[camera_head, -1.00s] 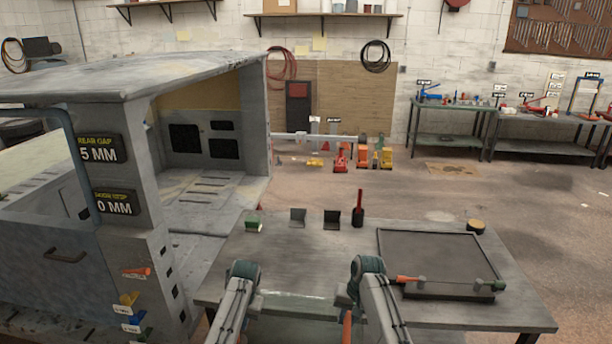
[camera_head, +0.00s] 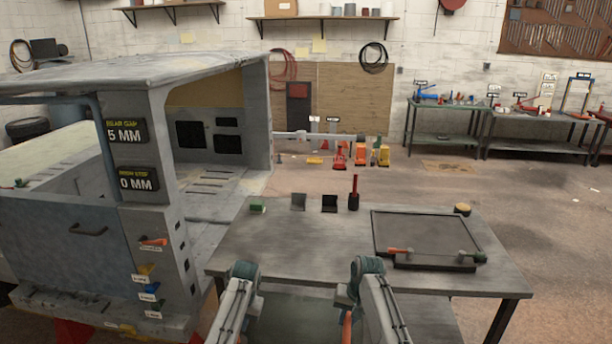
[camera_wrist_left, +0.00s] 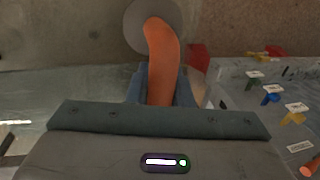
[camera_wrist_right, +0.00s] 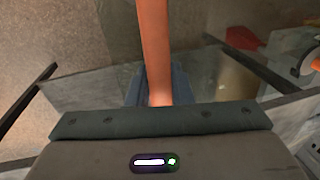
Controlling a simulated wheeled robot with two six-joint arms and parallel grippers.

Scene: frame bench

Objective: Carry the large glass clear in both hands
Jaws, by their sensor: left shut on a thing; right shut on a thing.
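My left gripper (camera_wrist_left: 162,98) is shut on an orange handle (camera_wrist_left: 161,55) with a grey disc at its far end, in the left wrist view. My right gripper (camera_wrist_right: 158,98) is shut on another orange handle (camera_wrist_right: 153,45) in the right wrist view. In the head view, a bit of the right handle (camera_head: 347,328) shows beside my right arm. The large glass is hard to make out. A faint greenish, see-through area (camera_head: 300,318) between my arms looks like part of it. Its edges and its contact with the handles are not clear.
A grey bench (camera_head: 300,245) stands ahead, with a dark framed mat (camera_head: 425,230) and small parts on it. A grey cab (camera_head: 150,215) with a pillar and gap signs stands close on the left. Open floor (camera_head: 560,250) lies to the right.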

